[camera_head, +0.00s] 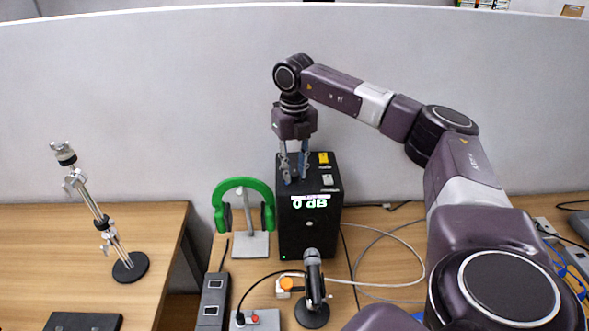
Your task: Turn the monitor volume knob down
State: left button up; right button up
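The monitor (312,235) is a black box standing upright on the desk, with a lit "0 dB" readout near the top of its front. An orange part and a pale grey part sit on the right of its top. I cannot tell whether the tips touch anything. My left gripper is not in view.
Green headphones (244,187) hang on a stand left of the monitor. A microphone (312,277) on a round base stands in front of it. A power strip (213,300) and cables lie nearby. A metal stand (103,221) is far left. A partition (150,90) rises behind.

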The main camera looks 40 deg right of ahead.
grip_shut()
